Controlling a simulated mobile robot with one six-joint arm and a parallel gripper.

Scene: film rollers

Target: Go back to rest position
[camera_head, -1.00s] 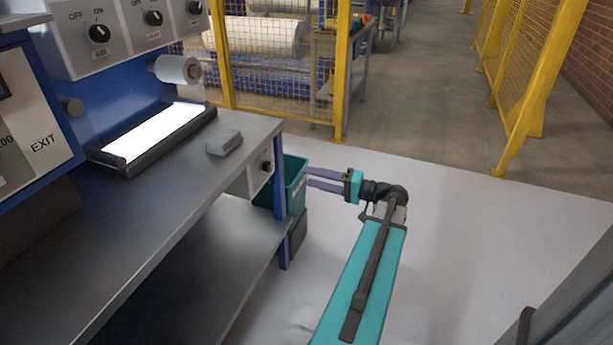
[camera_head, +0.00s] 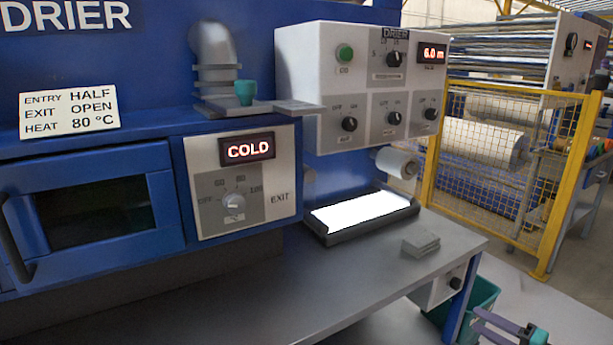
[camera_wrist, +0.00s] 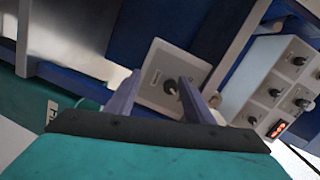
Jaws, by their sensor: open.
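My gripper (camera_head: 478,319) shows at the lower right edge of the head view, with purple fingers on a teal body. It points left, beside the green bin (camera_head: 485,296) under the bench end. In the wrist view my gripper (camera_wrist: 160,80) has its two fingers apart, with nothing between them. Beyond them is a grey panel (camera_wrist: 157,92) with a dark knob. Most of my arm is out of the head view.
A steel bench (camera_head: 380,275) stands below the blue drier (camera_head: 150,50). On it are a lit tray (camera_head: 362,211) and a small grey block (camera_head: 421,244). A yellow mesh fence (camera_head: 500,180) stands behind on the right. Pale floor (camera_head: 570,305) is clear at right.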

